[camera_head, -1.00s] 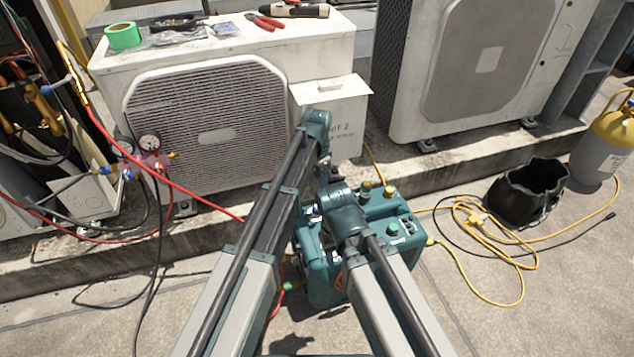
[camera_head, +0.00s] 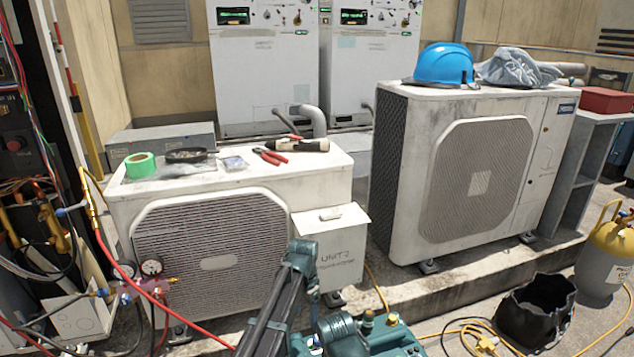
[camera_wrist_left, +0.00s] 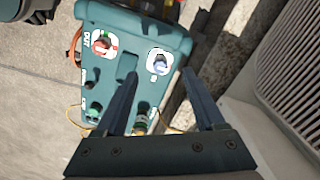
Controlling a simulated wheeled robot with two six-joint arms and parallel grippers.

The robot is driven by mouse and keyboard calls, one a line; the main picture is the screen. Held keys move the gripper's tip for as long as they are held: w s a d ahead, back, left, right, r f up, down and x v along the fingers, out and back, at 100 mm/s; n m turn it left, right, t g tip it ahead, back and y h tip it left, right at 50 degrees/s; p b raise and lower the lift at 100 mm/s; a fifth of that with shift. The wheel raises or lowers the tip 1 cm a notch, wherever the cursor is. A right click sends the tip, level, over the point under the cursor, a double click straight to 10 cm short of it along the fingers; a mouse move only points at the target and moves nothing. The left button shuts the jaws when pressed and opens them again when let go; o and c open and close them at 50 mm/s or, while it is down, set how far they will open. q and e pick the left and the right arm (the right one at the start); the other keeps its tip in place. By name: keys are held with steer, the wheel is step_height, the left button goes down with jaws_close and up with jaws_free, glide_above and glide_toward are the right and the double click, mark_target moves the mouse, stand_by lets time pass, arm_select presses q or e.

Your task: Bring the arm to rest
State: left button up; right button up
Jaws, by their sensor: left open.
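My left arm (camera_head: 285,295) rises at the bottom middle of the head view, its elbow in front of a small white box. My left gripper (camera_wrist_left: 160,78) shows in the left wrist view with its two dark fingers apart and nothing between them. It hangs over a teal machine (camera_wrist_left: 120,62) with a red knob and a blue knob. Whether the fingers touch the machine is unclear. The machine's top (camera_head: 393,340) also shows at the bottom of the head view. My right gripper is out of view.
A white condenser (camera_head: 330,172) bears green tape (camera_head: 140,166) and red-handled pliers (camera_head: 270,156). A larger condenser (camera_head: 400,180) bears a blue helmet (camera_head: 443,64). A gauge manifold (camera_head: 140,288) with hoses hangs left. A black bag (camera_head: 537,312) and yellow cylinder (camera_head: 606,255) stand right.

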arm_select(q)
steer(key=s+a+n, duration=0.5)
steer(key=s+a, duration=0.2)
steer(key=s, duration=0.2)
steer(key=s+a+n, duration=0.5)
steer(key=s+a, duration=0.2)
steer(key=s, duration=0.3)
steer(key=s+d+r+m+y+p, duration=0.1)
steer(key=s+d+m, duration=0.35)
steer(key=d, duration=0.65)
step_height(320, 180, up, 38)
steer(key=p, duration=3.8)
steer(key=shift+s+r, duration=0.2)
steer(key=shift+s, duration=0.1)
